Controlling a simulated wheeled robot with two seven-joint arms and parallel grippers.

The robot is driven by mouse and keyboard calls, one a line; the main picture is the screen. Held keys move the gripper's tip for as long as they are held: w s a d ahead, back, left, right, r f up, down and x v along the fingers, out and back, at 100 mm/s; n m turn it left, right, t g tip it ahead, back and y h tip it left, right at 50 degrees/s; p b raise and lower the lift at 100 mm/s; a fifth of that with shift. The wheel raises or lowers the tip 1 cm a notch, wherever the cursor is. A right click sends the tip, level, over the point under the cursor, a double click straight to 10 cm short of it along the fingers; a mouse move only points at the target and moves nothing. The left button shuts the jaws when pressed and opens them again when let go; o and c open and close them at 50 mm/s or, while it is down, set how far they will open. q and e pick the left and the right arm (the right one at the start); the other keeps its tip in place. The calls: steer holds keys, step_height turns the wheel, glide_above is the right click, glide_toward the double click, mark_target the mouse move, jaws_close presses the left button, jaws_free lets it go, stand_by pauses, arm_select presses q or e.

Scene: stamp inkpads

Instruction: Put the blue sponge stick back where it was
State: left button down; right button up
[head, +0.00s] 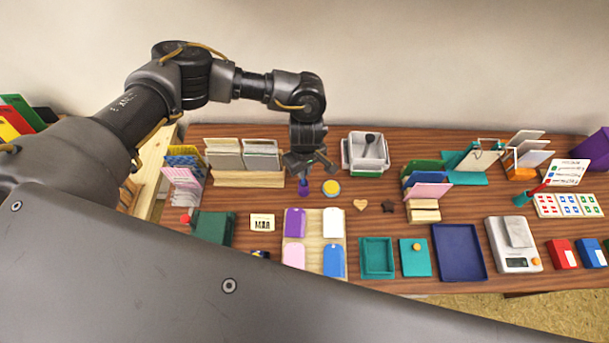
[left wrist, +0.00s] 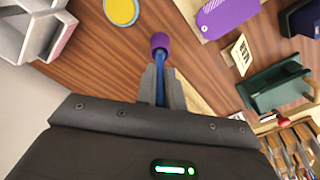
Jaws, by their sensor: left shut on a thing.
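My left gripper (head: 305,168) is shut on a sponge stick with a blue shaft (left wrist: 160,68) and a purple tip (left wrist: 160,41). In the head view the purple tip (head: 304,189) points down over the table, left of a round yellow pad (head: 331,188). I cannot tell whether the tip touches the table. In the left wrist view the gripper fingers (left wrist: 161,85) close around the shaft, and the yellow pad (left wrist: 121,11) lies to the upper left. My right gripper is not in view.
My own dark body covers the table's lower left.

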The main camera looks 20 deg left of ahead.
mark_target(304, 182)
arm_select(q)
steer(key=shift+f+p, duration=0.7)
steer(key=shift+f, duration=1.4)
steer(key=shift+f+b, duration=0.2)
steer(key=shift+b, duration=0.15)
steer(key=c, duration=1.5)
jaws_free()
steer(key=shift+r, duration=0.1)
